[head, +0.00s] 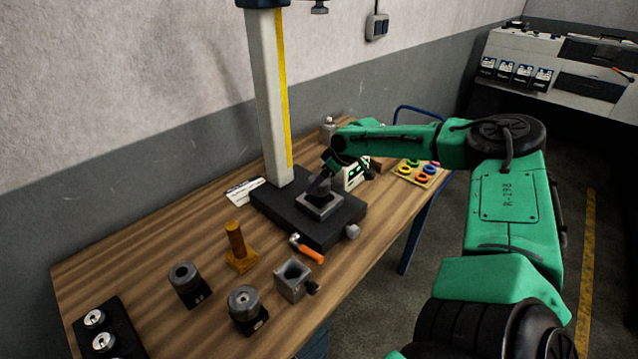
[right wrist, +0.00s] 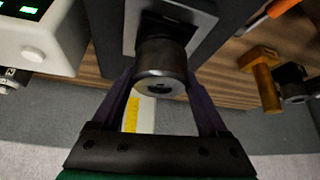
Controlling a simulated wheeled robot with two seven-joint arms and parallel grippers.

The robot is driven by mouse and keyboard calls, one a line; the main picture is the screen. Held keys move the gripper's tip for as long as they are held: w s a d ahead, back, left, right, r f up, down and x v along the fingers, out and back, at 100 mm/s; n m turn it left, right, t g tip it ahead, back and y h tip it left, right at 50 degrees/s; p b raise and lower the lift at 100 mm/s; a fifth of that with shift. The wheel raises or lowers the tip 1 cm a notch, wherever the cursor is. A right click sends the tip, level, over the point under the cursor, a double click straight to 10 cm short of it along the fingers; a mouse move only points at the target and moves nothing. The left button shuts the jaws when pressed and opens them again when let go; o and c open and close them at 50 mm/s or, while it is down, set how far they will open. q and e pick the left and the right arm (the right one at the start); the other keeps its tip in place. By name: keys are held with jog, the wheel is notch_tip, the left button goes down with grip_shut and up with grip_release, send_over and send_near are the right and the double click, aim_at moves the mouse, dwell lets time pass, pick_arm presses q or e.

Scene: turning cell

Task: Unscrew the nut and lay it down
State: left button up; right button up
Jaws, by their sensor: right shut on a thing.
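My right gripper (head: 319,186) reaches down over the grey block (head: 319,203) on the black base of the column stand. In the right wrist view its purple fingers (right wrist: 160,92) are shut on a dark round metal piece (right wrist: 160,65) with a small hole in its end face. This piece may be the nut; I see no thread on it. It stands in front of the grey block's square plate (right wrist: 201,25), and I cannot tell whether they touch. In the head view the held piece is mostly hidden by the gripper. My left gripper is not in view.
The column (head: 272,100) rises behind. A readout box (head: 355,176) is close right. Bare wood shows at left (head: 130,260).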

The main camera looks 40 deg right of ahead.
jog(key=o, duration=1.4)
jog(key=shift+s, duration=0.1)
jog(key=v, duration=1.4)
jog(key=shift+r, duration=0.25)
jog(key=shift+s+f, duration=0.1)
